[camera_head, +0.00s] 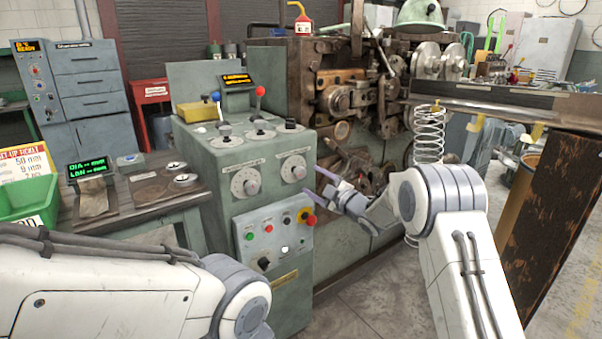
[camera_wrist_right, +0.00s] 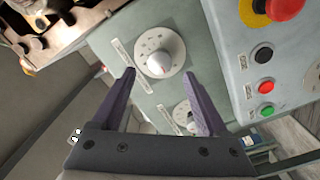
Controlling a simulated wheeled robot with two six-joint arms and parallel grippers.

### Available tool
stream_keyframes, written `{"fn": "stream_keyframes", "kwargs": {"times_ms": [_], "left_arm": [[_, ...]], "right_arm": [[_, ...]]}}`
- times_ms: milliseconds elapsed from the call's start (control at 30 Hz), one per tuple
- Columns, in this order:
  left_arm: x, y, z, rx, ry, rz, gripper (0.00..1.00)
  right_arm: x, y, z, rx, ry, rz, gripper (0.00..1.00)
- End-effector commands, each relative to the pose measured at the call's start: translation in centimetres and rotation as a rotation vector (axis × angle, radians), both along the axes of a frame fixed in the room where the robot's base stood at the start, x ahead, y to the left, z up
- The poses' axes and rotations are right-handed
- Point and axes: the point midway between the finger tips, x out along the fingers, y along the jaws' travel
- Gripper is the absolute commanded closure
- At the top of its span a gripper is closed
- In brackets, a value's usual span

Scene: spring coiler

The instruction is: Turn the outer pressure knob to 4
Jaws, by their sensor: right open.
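Two round white dials with grey knobs sit on the front of the green control cabinet (camera_head: 190,160). The right dial knob (camera_head: 293,169), nearer the cabinet's right edge, also shows in the right wrist view (camera_wrist_right: 159,62). The left dial knob (camera_head: 247,184) shows lower in the wrist view (camera_wrist_right: 183,112), partly behind a finger. My right gripper (camera_head: 314,182) is open and empty just right of the right dial. In the wrist view its purple fingers (camera_wrist_right: 158,73) straddle the line to that knob, apart from it. The dial numbers are too small to read. My left gripper is out of view.
Below the dials is a button panel with a red emergency stop (camera_head: 308,217). Levers and a small display (camera_head: 237,79) stand on the cabinet top. The coiling machine (camera_head: 345,100) and a hanging spring (camera_head: 428,135) are to the right. A green bin (camera_head: 28,200) is at left.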

Motion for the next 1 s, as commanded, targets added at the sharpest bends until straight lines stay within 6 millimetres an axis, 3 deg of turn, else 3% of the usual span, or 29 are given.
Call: {"fn": "stream_keyframes", "kwargs": {"times_ms": [200,400,867,1000], "left_arm": [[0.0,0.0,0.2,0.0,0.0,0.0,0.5],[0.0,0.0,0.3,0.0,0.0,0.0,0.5],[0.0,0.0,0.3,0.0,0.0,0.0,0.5],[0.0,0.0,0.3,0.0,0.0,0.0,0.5]], "right_arm": [[3.1,2.4,0.0,0.001,0.0,0.001,0.23],[4.8,3.5,0.0,0.0,0.002,0.0,0.23],[5.5,4.0,0.0,0.002,0.003,-0.002,0.23],[5.5,4.0,0.0,0.001,0.003,-0.002,0.77]]}}
